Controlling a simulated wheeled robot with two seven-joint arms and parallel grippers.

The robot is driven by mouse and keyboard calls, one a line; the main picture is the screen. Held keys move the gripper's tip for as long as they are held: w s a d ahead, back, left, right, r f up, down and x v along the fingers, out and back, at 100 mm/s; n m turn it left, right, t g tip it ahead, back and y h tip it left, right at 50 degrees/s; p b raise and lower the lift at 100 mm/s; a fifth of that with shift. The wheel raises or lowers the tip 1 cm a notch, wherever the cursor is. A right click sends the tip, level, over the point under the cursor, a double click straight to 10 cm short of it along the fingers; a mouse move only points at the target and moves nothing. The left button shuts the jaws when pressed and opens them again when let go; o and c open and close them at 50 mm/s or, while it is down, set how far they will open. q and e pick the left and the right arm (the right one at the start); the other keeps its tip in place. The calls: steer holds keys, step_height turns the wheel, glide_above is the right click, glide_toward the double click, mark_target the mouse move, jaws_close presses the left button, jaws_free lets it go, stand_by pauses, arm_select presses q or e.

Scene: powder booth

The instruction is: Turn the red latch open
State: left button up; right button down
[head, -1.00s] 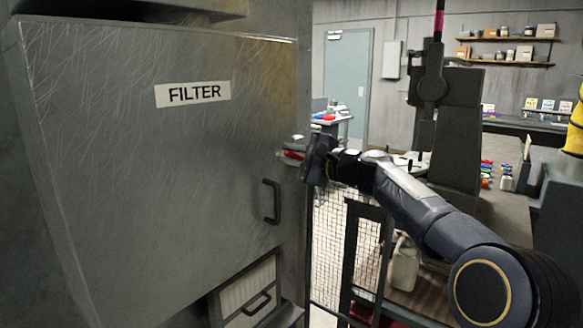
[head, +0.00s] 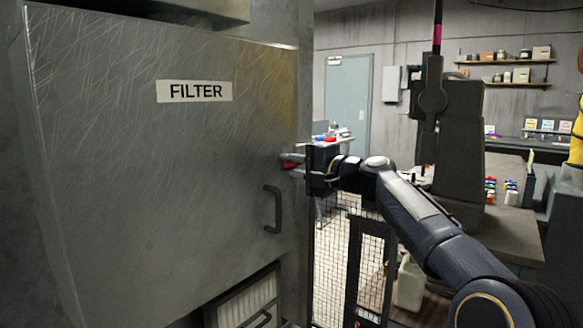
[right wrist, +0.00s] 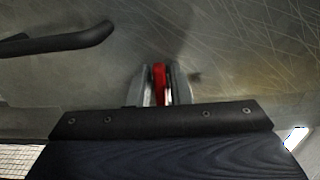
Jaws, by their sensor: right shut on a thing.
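The red latch (right wrist: 159,84) sits on the scratched metal filter door (head: 130,170), near its right edge. In the right wrist view it stands between the two metal fingers of my right gripper (right wrist: 160,88), which are shut on it. In the head view my right gripper (head: 292,161) reaches the door edge from the right, and only a little red (head: 290,166) shows there. The latch's mounting is mostly hidden by the fingers. My left gripper is not in view.
A black door handle (head: 273,208) juts out below the latch; it also shows in the right wrist view (right wrist: 60,40). A lower vent panel (head: 245,300) sits beneath the door. A mesh fence (head: 333,250) stands right of the booth, below my right arm.

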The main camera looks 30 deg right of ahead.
steer(key=c, duration=1.5)
jaws_free()
steer(key=b+v, duration=0.1)
steer(key=v, duration=0.6)
steer(key=shift+s+d, duration=0.1)
steer(key=shift+s, duration=0.25)
